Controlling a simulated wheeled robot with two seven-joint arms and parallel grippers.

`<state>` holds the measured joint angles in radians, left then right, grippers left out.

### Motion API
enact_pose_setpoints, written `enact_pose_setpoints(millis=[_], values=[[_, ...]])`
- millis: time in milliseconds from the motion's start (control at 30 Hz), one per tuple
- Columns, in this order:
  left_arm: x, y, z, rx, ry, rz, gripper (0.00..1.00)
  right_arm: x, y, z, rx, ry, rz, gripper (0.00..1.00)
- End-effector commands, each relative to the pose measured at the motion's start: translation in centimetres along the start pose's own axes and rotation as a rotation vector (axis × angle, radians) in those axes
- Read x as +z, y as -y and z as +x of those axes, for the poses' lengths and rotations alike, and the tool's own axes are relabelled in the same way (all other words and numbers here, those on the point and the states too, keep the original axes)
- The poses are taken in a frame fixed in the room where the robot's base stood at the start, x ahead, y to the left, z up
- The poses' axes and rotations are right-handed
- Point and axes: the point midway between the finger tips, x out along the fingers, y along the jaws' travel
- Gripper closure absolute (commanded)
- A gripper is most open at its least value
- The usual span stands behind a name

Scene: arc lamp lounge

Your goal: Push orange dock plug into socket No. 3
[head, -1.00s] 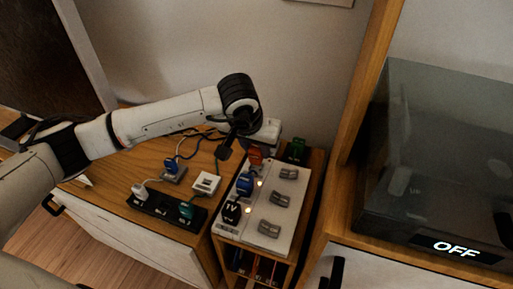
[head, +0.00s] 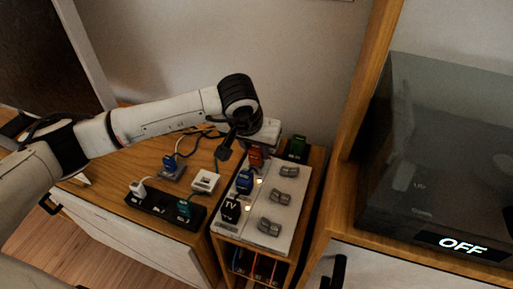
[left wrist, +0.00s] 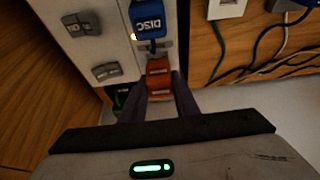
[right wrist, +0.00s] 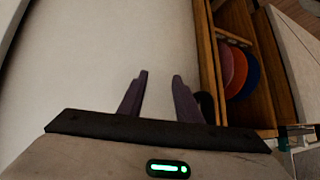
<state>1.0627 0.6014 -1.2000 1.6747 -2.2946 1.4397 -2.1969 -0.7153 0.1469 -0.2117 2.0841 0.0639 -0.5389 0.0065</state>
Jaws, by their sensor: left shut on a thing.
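The orange dock plug (head: 255,157) is at the far end of the white socket panel (head: 285,214), in line with the blue DISC plug and the black TV plug. My left gripper (left wrist: 158,84) is shut on it, with one finger on each side in the left wrist view. The plug also shows there (left wrist: 159,70). Its underside is hidden, so I cannot tell how deep it sits. No socket number is readable. My right gripper (right wrist: 160,78) is open and empty over a plain pale surface.
The blue DISC plug (head: 245,182) and black TV plug (head: 230,210) stand close by. Grey rockers (head: 282,198) line the panel's right side. A green plug (head: 296,147) is behind. Cables and a black strip (head: 160,204) lie left; a dark glass cabinet (head: 445,150) stands right.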

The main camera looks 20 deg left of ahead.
Motion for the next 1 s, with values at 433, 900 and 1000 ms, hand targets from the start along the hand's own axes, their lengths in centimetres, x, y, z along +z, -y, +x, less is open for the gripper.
enact_pose_setpoints(millis=[433,900,1000], values=[[0.5,0.0,1.3,-0.001,-0.001,0.0,0.97,1.0,-0.1,1.3,-0.001,-0.005,0.003,0.69],[0.9,0.0,2.1,0.0,0.0,0.0,0.59,1.6,0.0,1.9,-0.003,-0.006,0.006,0.69],[0.9,0.0,2.2,0.0,0.0,0.0,0.51,1.6,0.0,1.9,-0.003,-0.006,0.006,0.69]])
